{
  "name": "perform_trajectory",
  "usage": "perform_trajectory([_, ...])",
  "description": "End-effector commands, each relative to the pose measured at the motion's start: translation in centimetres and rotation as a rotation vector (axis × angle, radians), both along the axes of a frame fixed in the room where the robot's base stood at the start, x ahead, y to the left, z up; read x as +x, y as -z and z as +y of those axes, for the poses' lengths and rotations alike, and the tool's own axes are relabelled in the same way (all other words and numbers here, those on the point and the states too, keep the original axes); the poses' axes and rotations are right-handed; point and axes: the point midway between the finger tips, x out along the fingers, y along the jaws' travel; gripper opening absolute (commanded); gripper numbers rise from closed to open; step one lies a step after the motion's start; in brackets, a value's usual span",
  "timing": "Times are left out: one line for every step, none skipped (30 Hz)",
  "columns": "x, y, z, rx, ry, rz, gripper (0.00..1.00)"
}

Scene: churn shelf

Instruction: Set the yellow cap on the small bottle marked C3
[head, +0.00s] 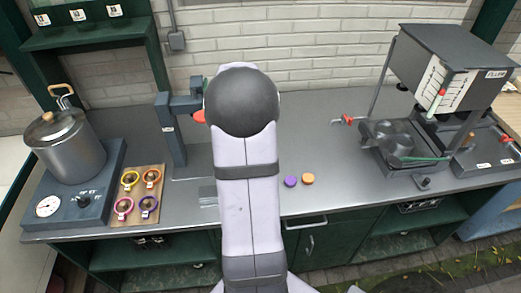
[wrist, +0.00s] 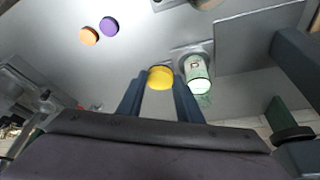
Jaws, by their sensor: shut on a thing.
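The yellow cap (wrist: 160,75) is between the two dark fingertips of my gripper (wrist: 160,80) in the wrist view. My gripper is shut on it. A small bottle (wrist: 197,72), with a pale label and a green-white end, shows just to the right of my right finger. Its mark is too small to read, so I cannot tell whether it is C3. The cap appears beside the bottle, not over it. In the head view my own arm hides the gripper, the yellow cap and the bottle.
A purple cap (head: 290,181) and an orange cap (head: 308,179) lie on the grey counter (head: 330,205). A grey post-mounted device (head: 172,130) stands left of my arm. A pot (head: 66,145) and a board of coloured rings (head: 137,210) are farther left. The filler (head: 440,75) stands right.

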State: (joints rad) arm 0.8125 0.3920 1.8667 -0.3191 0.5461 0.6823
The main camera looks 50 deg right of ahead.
Motion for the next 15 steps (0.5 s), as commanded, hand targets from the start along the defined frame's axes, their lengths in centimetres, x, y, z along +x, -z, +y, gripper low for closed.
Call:
perform_trajectory([0.7,-0.8,-0.3,0.000,-0.043,-0.002,0.12])
perform_trajectory([1.1,-1.0,-0.5,-0.001,-0.073,0.000,0.12])
perform_trajectory([1.6,-1.4,-0.7,-0.002,-0.111,-0.001,0.12])
perform_trajectory([2.0,-1.7,-0.8,-0.002,-0.139,-0.001,0.12])
perform_trajectory([2.5,-2.0,-0.9,-0.001,-0.168,-0.002,0.12])
perform_trajectory([3.0,-2.4,-1.1,-0.001,-0.206,-0.002,0.12])
perform_trajectory([3.4,-2.7,-1.2,-0.001,-0.235,-0.001,0.12])
perform_trajectory([3.8,-2.9,-1.3,-0.001,-0.265,0.000,0.12])
perform_trajectory([4.3,-3.4,-1.5,-0.002,-0.304,0.000,0.12])
perform_trajectory([4.8,-3.7,-1.6,-0.002,-0.333,-0.001,0.12])
perform_trajectory([5.1,-4.0,-1.7,-0.002,-0.362,0.000,0.12])
perform_trajectory([5.7,-4.4,-1.8,-0.002,-0.400,0.000,0.12])
perform_trajectory([6.1,-4.7,-1.9,-0.003,-0.429,0.000,0.12])
perform_trajectory([6.5,-5.0,-2.0,-0.002,-0.456,0.000,0.12])
perform_trajectory([7.0,-5.3,-2.1,-0.003,-0.492,0.001,0.12])
